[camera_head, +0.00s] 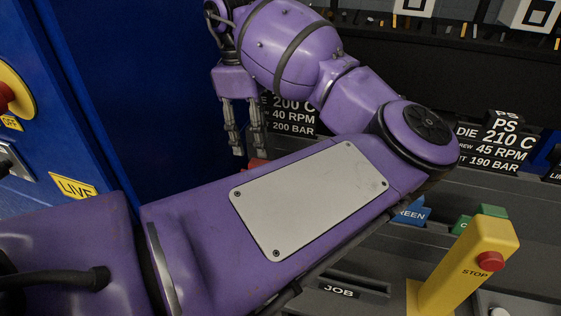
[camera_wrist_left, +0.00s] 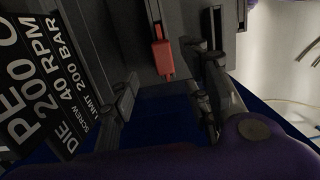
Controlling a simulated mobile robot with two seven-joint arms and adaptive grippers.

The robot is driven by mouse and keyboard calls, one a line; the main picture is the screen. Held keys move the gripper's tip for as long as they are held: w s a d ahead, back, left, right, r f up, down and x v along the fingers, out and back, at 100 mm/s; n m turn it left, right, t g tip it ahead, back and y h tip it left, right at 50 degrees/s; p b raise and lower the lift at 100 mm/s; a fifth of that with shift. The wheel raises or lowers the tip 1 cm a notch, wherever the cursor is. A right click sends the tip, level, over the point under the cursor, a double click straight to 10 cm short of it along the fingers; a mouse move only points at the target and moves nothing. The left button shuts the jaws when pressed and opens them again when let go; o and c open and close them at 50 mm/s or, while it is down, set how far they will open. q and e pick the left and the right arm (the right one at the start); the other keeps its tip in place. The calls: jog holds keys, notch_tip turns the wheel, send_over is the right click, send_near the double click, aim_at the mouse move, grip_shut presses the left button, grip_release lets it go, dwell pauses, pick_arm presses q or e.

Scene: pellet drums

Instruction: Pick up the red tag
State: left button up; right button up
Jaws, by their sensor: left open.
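My left gripper (camera_head: 245,150) hangs fingers down at the upper left of the head view, open and with nothing seen between its fingers. A red tag (camera_head: 257,164) shows just below the fingertips there, mostly hidden behind my left arm. In the left wrist view the red tag (camera_wrist_left: 163,58) stands in a dark grey slot, between the two open fingers (camera_wrist_left: 160,85) in the picture and apart from both. I cannot read any word on it. My right gripper is not in view.
A blue tag (camera_head: 411,214) reading "REEN" and a green tag (camera_head: 492,212) stand to the right. A yellow post with a red STOP button (camera_head: 490,261) stands at lower right. Black setting signs (camera_head: 497,143) stand behind. A blue cabinet (camera_head: 100,90) borders the left.

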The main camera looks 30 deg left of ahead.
aim_at(260, 162)
pick_arm(q)
jog(key=shift+f, duration=0.2)
jog(key=shift+s+d+f+b, duration=0.15)
jog(key=shift+s+f, duration=0.1)
jog(key=shift+f, duration=0.3)
jog(key=shift+s+d+f+b, duration=0.1)
jog(key=shift+s+f+b, duration=0.1)
jog(key=shift+f, duration=0.65)
jog(key=f, duration=0.3)
jog(key=shift+w+d+f, duration=0.25)
jog(key=shift+f, duration=0.35)
jog(key=c, duration=1.1)
grip_shut()
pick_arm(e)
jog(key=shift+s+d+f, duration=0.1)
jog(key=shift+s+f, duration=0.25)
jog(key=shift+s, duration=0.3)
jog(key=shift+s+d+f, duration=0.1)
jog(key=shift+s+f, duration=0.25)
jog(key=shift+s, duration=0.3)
